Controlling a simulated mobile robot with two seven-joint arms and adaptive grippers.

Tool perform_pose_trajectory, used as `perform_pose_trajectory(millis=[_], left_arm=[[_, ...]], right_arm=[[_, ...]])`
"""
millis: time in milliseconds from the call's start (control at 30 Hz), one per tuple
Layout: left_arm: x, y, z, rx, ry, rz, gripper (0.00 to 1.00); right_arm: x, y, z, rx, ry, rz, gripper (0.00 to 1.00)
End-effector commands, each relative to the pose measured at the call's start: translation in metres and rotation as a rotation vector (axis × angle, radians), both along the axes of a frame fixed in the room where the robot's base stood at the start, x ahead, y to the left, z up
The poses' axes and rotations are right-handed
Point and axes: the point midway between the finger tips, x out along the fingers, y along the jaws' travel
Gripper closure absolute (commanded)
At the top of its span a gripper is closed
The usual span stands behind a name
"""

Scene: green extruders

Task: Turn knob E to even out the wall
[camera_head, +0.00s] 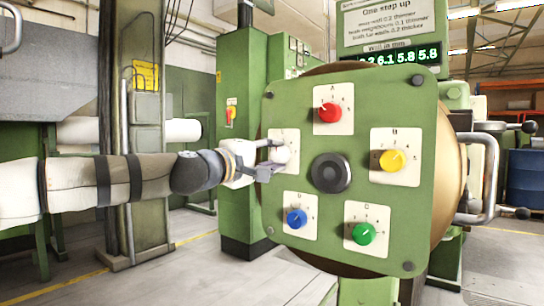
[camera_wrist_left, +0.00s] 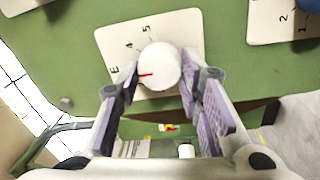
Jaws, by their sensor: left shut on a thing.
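Knob E (camera_head: 281,155) is a white round knob on a cream plate at the left of the green panel (camera_head: 330,235). In the left wrist view the knob (camera_wrist_left: 160,67) has a red line pointing left; the plate letter E and the numbers 4 and 5 show. My left gripper (camera_head: 270,160) is shut on the knob, its fingers on either side of it (camera_wrist_left: 162,80). Red knob A (camera_head: 328,112), yellow knob B (camera_head: 392,160), green knob C (camera_head: 363,233) and blue knob D (camera_head: 296,218) share the panel. My right gripper is out of view.
A green-lit display (camera_head: 400,55) above reads 6.1, 5.8, 5.8 on its right; its left part is partly hidden. A sign (camera_head: 388,22) headed "One step up" hangs above it. A black hub (camera_head: 330,173) sits mid-panel. Metal handles (camera_head: 490,175) stick out at right.

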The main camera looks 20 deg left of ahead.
Motion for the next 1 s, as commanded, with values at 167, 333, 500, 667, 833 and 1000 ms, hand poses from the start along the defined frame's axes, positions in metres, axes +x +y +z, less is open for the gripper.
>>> perform_pose_trajectory(millis=[167,333,500,667,833,1000], left_arm=[[0.0,-0.001,0.0,0.001,0.0,-0.001,0.46],[0.0,0.0,0.0,0.001,0.0,-0.001,0.46],[-0.008,0.003,0.0,0.001,0.0,-0.001,0.46],[-0.045,0.018,-0.001,-0.001,-0.004,0.0,0.46],[-0.087,0.032,-0.004,-0.002,-0.002,-0.002,0.46],[-0.109,0.041,-0.006,0.001,-0.001,-0.001,0.46]], right_arm=[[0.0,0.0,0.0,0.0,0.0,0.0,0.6],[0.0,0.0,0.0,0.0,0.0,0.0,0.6],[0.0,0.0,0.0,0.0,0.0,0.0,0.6],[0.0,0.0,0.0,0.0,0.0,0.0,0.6],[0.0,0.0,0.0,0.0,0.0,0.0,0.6],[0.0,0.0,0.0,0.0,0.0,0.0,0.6]])
